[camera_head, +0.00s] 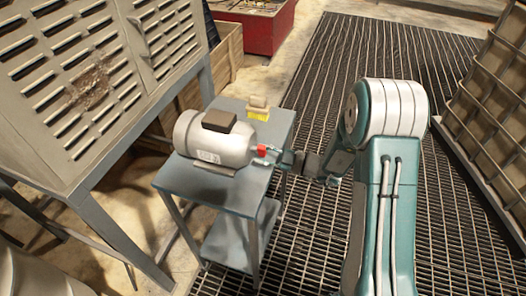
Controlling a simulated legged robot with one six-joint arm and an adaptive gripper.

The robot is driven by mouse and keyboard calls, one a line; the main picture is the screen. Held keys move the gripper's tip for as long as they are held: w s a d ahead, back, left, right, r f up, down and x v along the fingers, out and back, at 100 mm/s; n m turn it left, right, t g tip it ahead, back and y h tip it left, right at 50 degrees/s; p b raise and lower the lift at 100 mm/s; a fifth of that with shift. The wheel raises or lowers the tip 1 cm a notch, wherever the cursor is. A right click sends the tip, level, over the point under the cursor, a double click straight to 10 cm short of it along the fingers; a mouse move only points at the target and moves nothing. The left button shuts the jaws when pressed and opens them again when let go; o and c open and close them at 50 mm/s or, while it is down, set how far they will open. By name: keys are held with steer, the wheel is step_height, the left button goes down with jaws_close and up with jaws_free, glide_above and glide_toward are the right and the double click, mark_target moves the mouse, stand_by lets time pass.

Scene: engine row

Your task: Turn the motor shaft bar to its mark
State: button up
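The motor (212,142) is a pale grey cylinder with a brown box on top. It lies on a small blue-grey table (222,195). A small red part (262,150) shows at the right end of the motor, where the shaft is; I cannot make out the bar's full shape or its angle. No mark for it is clear in this view. My gripper (275,156) is at this shaft end, coming from the right, with its fingertips close to the red part. The fingers are too small to tell whether they are open, shut or touching it.
A brush-like thing with yellow bristles (257,110) stands at the table's back edge. A vented grey cabinet (85,75) is on the left. A red bin (258,28) and a wooden crate (228,55) are behind. A ribbed panel (490,110) stands at right. Floor grating (330,70) behind is clear.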

steer(key=shift+r, duration=0.2)
steer(key=shift+d, duration=0.2)
steer(key=v, duration=1.1)
steer(key=shift+d, duration=0.25)
steer(key=shift+s+f, duration=0.1)
steer(key=shift+f, duration=0.05)
